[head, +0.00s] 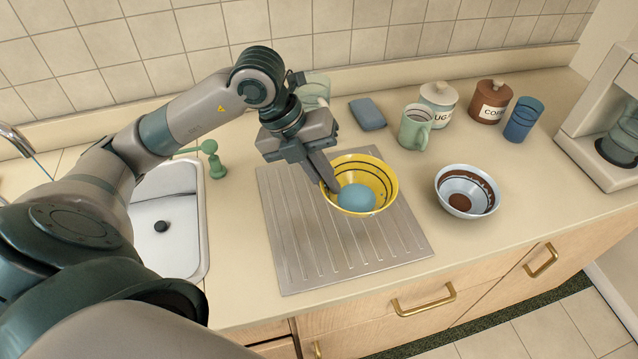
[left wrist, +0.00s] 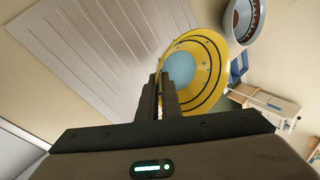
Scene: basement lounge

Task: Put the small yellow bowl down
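The small yellow bowl (head: 381,178) has dark rings inside and a blue round patch or object at its bottom. In the head view it is over the right part of the ribbed metal drainboard (head: 308,247). My left gripper (head: 331,185) reaches down to the bowl's left rim, its fingers closed together there. In the left wrist view the fingers (left wrist: 168,92) pinch the near edge of the yellow bowl (left wrist: 213,88). I cannot tell whether the bowl touches the drainboard. My right gripper is in neither view.
A light blue bowl with brown inside (head: 481,182) stands to the right on the counter. Behind are a green mug (head: 414,128), two lidded canisters, a blue cup (head: 523,120) and a blue sponge (head: 367,114). The sink (head: 160,248) is left; a coffee machine (head: 605,125) is far right.

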